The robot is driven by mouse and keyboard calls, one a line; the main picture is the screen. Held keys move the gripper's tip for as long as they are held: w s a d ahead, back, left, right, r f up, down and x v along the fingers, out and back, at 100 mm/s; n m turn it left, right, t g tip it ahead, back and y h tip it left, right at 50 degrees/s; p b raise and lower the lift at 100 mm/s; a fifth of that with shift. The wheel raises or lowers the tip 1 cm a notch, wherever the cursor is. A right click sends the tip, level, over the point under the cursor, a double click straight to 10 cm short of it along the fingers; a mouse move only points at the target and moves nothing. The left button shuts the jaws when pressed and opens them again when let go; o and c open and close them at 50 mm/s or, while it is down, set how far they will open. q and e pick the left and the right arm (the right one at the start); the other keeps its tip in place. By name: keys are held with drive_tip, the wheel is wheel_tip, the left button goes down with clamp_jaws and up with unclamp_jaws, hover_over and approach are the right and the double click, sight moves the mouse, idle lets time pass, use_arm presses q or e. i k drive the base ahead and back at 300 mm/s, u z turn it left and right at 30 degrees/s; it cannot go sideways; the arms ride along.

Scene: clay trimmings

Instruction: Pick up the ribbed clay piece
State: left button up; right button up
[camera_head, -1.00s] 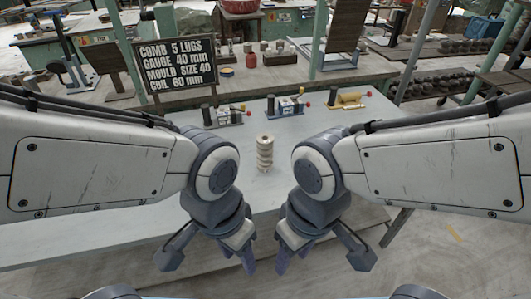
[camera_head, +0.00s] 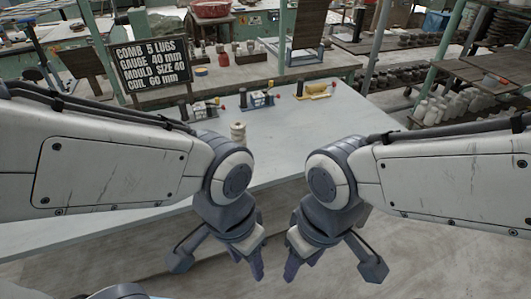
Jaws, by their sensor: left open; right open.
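The ribbed clay piece (camera_head: 238,132) is a pale, upright, ringed cylinder on the light grey table (camera_head: 290,135). Its lower part is hidden behind my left arm's wrist. My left gripper (camera_head: 249,262) points down in front of the table's near edge, below the piece in the picture, open and empty. My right gripper (camera_head: 301,262) hangs beside it to the right, also open and empty. Neither gripper touches the piece.
A black sign (camera_head: 150,64) with white lettering stands at the back left. Small devices with red knobs, one of them yellow (camera_head: 315,90), line the table's back. Shelves with many clay pieces (camera_head: 440,105) stand at the right. The floor at lower right looks clear.

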sight(238, 129)
drive_tip(key=z, duration=0.3)
drive_tip(key=k, duration=0.8)
drive_tip(key=z, duration=0.8)
drive_tip(key=i, duration=1.3)
drive_tip(key=u, duration=0.3)
drive_tip(key=i, duration=0.7)
drive_tip(key=u, duration=1.3)
drive_tip(key=i, duration=0.7)
drive_tip(key=u, duration=0.7)
